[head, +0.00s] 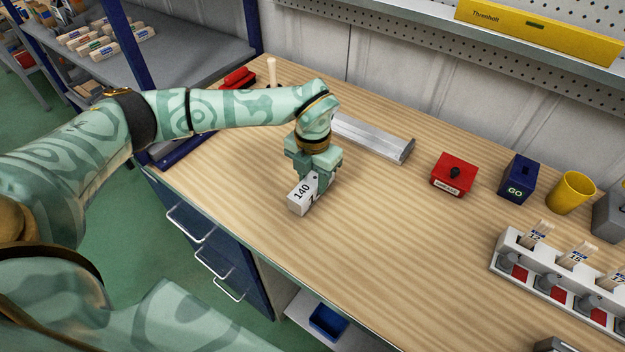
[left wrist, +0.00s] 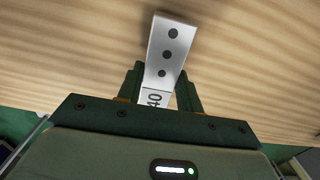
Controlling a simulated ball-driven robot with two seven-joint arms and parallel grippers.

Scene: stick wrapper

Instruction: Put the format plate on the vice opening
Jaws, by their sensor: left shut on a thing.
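The format plate (head: 300,195) is a pale metal block marked 140, over the near left part of the wooden bench. My left gripper (head: 313,182) is shut on it, pointing down. In the left wrist view the plate (left wrist: 170,50) shows three dark round holes and sticks out beyond the fingers (left wrist: 160,88). Whether it touches the bench is unclear. I cannot clearly make out the vice; a blue fixture (head: 180,152) at the bench's left end is partly hidden by my left arm. My right gripper is out of view.
A long grey metal bar (head: 372,137) lies behind my left gripper. A red box (head: 455,172), a blue GO box (head: 516,180), a yellow cup (head: 571,192) and a white rack (head: 550,282) stand to the right. The bench middle is clear.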

